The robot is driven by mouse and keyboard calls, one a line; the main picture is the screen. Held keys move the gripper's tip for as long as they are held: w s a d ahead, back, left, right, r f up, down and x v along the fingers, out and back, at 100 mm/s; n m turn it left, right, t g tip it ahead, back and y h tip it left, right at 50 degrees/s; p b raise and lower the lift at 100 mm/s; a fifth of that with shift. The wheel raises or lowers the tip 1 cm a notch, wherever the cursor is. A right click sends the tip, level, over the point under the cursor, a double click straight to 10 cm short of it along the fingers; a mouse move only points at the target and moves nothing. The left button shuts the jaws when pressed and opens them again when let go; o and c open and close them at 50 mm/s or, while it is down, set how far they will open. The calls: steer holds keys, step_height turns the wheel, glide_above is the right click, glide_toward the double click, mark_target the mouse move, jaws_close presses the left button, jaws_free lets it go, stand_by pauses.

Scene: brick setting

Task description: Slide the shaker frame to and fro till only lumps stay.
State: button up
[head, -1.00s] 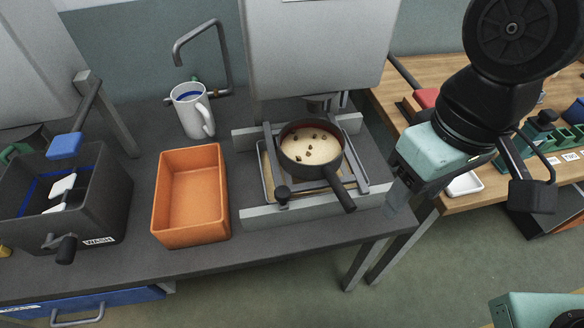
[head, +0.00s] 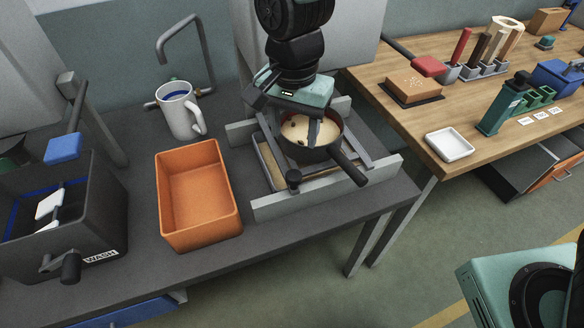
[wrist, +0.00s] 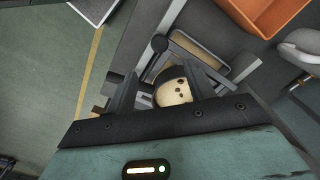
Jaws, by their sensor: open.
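The shaker frame (head: 270,160), grey metal with a dark knob (head: 294,178) at its front left, sits between two pale rails on the dark bench. A dark round sieve pan (head: 302,155) rests in it, its handle pointing to the front right. The pan holds pale sand with a few brown lumps; the wrist view shows the sand and lumps (wrist: 174,92) between the fingers. My gripper (head: 288,130) is open and empty, pointing down over the pan and the left part of the frame. It hides part of both. I cannot tell its exact height above them.
An orange bin (head: 197,195) stands left of the rails, with a white mug (head: 181,110) behind it. A dark wash tub (head: 95,215) is at the far left. A wooden table (head: 405,115) with tools and a white dish (head: 449,145) is to the right.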

mark_target(294, 175)
step_height(294, 175, down, 12)
steer(key=shift+r+p, duration=0.1)
steer(key=shift+p, duration=0.55)
